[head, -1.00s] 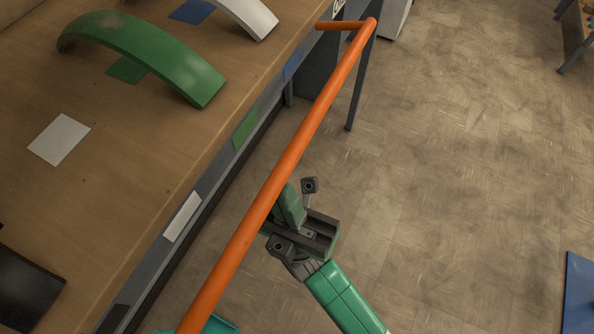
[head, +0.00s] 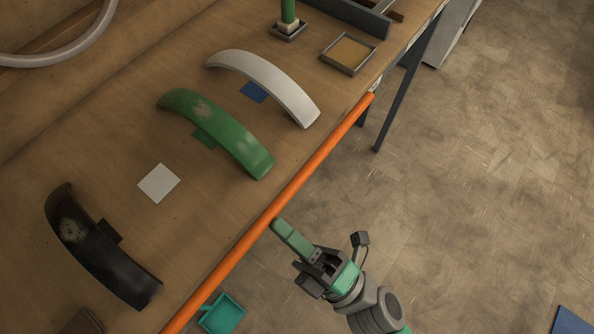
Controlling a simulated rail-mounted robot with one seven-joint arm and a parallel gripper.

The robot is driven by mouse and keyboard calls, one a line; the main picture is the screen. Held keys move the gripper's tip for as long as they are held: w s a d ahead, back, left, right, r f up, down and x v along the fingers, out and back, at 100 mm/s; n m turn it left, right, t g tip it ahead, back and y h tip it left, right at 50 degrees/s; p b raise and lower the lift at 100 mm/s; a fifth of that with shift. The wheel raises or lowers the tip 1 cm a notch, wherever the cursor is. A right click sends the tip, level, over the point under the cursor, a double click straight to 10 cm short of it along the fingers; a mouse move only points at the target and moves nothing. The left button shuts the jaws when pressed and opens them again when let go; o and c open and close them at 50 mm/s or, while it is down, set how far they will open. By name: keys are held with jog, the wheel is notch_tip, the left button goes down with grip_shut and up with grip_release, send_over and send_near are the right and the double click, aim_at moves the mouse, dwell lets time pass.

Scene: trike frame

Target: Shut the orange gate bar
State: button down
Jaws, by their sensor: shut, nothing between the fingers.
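The orange gate bar (head: 311,169) is a long rod running diagonally in the head view, along the front edge of the wooden bench. Its far end is by the bench's dark leg at the upper right, and its near end runs out of the bottom of the view. From this angle it overlaps the bench edge, and I cannot tell whether it touches it. My gripper (head: 279,224) is on the floor side of the bar, its green fingers shut and empty. The fingertips are at or very close to the bar; contact is unclear.
On the bench (head: 110,145) lie a white fender (head: 262,82), a green fender (head: 214,130) and a black fender (head: 92,252). A shallow tray (head: 348,54) is farther back. A teal bin (head: 222,313) is below the bar.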

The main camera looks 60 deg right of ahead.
jog(key=r+g+p, duration=0.1)
jog(key=p, duration=0.1)
jog(key=w+g+p, duration=0.1)
jog(key=shift+w+a+r+p, duration=0.1)
jog(key=shift+w+r+p, duration=0.05)
jog(key=shift+r+p, duration=0.2)
jog(key=shift+w+p, duration=0.15)
jog(key=shift+p, duration=0.2)
jog(key=shift+w+p, duration=0.3)
jog(key=shift+p, duration=0.3)
jog(key=shift+w, duration=0.1)
jog(key=shift+f, duration=0.1)
jog(key=r+b+v, duration=0.1)
jog(key=b+v, duration=0.3)
jog(key=v, duration=1)
jog(key=shift+s+r+b, duration=0.25)
jog(key=shift+r+b, duration=0.05)
